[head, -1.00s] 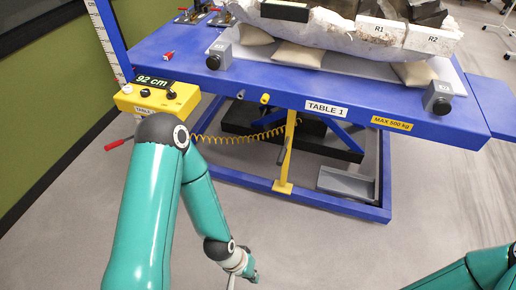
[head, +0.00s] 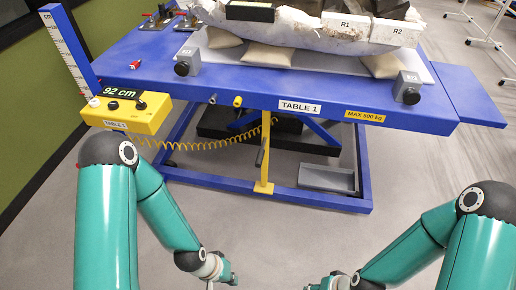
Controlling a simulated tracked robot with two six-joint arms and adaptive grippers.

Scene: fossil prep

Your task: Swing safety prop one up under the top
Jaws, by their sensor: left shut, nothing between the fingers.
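The blue lift table, TABLE 1 (head: 225,85), stands in front of me. A yellow prop bar (head: 266,135) stands about upright below the front edge of its top. Its yellow foot (head: 264,187) is on the blue base frame; whether its upper end touches the top I cannot tell. A small grey handle (head: 260,155) is beside the bar. No label shows on the prop. My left gripper (head: 228,273) is shut and empty, low in front of the table, apart from the prop. My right gripper (head: 322,285) is at the bottom edge, partly cut off; its jaws are unclear.
A yellow control box (head: 128,112) reading 92 cm hangs at the table's left corner, with a coiled yellow cord (head: 205,143). A plaster-jacketed block (head: 300,28) rests on cushions on top. A grey tray (head: 328,179) lies at the base's right. The floor in front is clear.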

